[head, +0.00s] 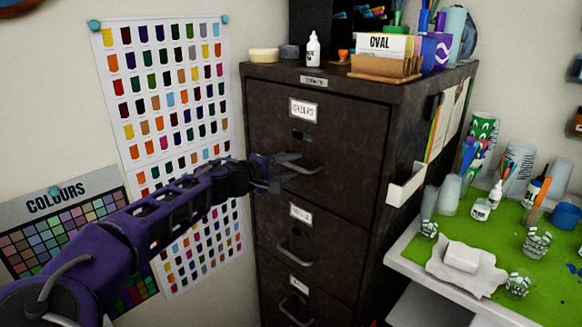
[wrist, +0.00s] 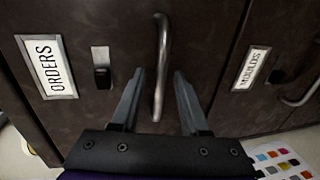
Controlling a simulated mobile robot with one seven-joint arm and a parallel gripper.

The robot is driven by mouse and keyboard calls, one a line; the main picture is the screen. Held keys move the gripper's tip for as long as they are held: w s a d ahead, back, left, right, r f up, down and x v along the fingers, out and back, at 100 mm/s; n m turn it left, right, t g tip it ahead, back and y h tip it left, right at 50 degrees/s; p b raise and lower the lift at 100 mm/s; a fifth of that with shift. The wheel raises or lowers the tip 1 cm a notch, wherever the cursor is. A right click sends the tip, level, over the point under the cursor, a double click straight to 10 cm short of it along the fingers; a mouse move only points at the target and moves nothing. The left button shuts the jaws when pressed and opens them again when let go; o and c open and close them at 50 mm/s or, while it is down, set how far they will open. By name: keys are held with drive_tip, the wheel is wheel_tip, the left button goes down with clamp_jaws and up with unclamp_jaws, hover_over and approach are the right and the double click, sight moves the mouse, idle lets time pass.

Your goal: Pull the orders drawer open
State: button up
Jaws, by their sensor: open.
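The orders drawer (head: 345,130) is the top drawer of a dark metal filing cabinet and looks shut. Its white label reading ORDERS (wrist: 47,66) shows in the wrist view, next to a small latch (wrist: 101,68). The drawer's curved metal handle (wrist: 161,60) lies between the two fingers of my gripper (wrist: 158,85) in the wrist view. The fingers are open, one on each side of the handle, with a gap to it. In the head view my gripper (head: 283,172) is at the handle's left part, and the handle's right end (head: 318,170) shows past it.
Lower drawers with handles (head: 294,252) are beneath; one is labelled MOULDS (wrist: 251,68). Bottles, a card box (head: 385,62) and cups stand on the cabinet. A white holder (head: 406,184) sticks out from its right side. A cluttered green-topped table (head: 425,245) stands at right.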

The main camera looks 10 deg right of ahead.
clamp_jaws()
idle(1.4)
